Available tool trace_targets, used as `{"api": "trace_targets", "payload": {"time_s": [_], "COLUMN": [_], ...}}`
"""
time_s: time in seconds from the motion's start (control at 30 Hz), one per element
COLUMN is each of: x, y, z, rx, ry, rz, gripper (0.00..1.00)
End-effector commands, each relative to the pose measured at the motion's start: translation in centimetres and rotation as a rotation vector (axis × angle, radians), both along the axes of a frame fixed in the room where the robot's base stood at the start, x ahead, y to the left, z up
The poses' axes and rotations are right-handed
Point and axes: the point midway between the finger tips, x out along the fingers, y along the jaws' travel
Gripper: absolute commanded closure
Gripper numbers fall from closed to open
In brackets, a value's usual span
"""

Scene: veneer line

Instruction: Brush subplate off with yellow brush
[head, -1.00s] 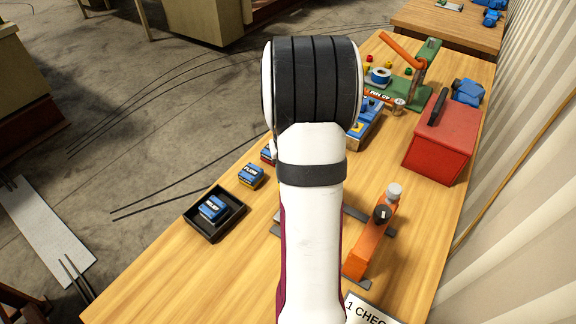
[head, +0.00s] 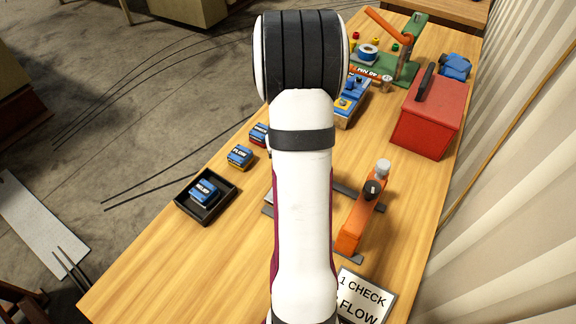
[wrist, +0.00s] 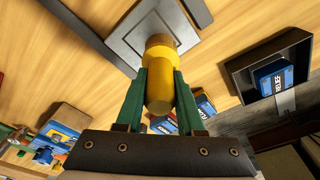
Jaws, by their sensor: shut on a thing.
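In the wrist view my gripper (wrist: 161,90) is shut on the yellow brush (wrist: 159,76), which sits between its two green fingers. The far end of the brush points at the grey subplate (wrist: 128,42), a square plate with a raised square step on the wood table. The brush overlaps the plate's edge in this view; I cannot tell whether it touches. Its bristles are hidden. In the head view my arm covers the gripper and brush, and only a grey edge of the subplate area (head: 268,209) shows beside it.
A black tray (head: 180,211) holds a blue RELIEF block (head: 204,191). A FLOW block (head: 240,157) sits behind it. An orange fixture (head: 352,227) stands right of my arm. A red toolbox (head: 425,125) and a green stand (head: 415,40) are farther back. A CHECK card (head: 362,296) lies in front.

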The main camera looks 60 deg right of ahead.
Motion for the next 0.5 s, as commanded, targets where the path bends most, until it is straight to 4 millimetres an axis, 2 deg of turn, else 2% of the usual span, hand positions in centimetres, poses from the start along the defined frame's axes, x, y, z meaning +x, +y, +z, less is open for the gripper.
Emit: {"api": "trace_targets", "payload": {"time_s": [0.2,0.27,0.33,0.5], "x": [2.0,2.0,2.0,2.0], "y": [0.0,-0.1,-0.1,-0.1], "z": [0.0,0.5,2.0,3.4], "rx": [0.000,-0.001,-0.004,-0.003], "ry": [0.000,-0.001,-0.002,-0.001], "rz": [0.002,0.000,0.000,0.000], "gripper": [1.00,1.00,1.00,1.00]}}
